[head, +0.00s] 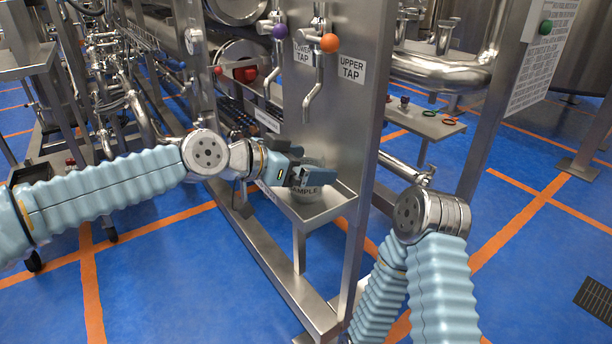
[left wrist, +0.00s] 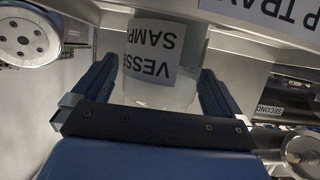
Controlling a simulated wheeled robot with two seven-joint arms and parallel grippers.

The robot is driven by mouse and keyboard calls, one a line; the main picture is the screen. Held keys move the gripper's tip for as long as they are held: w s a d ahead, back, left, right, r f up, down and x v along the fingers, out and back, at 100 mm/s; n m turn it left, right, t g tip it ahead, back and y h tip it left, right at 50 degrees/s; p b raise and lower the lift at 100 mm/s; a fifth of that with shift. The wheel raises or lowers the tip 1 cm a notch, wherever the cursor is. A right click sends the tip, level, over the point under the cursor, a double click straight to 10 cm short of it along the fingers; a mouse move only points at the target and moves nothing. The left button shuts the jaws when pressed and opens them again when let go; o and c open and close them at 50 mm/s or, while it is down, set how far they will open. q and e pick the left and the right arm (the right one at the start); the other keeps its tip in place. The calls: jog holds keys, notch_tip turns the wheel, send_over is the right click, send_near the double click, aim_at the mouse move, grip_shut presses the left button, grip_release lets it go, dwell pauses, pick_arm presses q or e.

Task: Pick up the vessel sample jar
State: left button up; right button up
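The vessel sample jar (head: 310,191) is a clear jar with a white label, standing on a small steel shelf (head: 338,203) below the taps. My left gripper (head: 301,174) is at the jar from the left and hides part of it. In the left wrist view the jar (left wrist: 160,92) stands between the two dark fingers, its label upside down. The fingers are open around it, with a narrow gap at the left finger; contact at the right finger is unclear. My right arm shows at the right of the head view, but its gripper does not.
A steel panel with the upper tap (head: 329,43) and lower tap (head: 280,32) rises behind the shelf. A steel post stands right of the shelf. Pipes and frames crowd the left. A side table (head: 425,120) with coloured rings stands further back.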

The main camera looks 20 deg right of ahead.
pick_arm(q)
jog(key=shift+r, duration=0.1)
jog(key=c, duration=1.2)
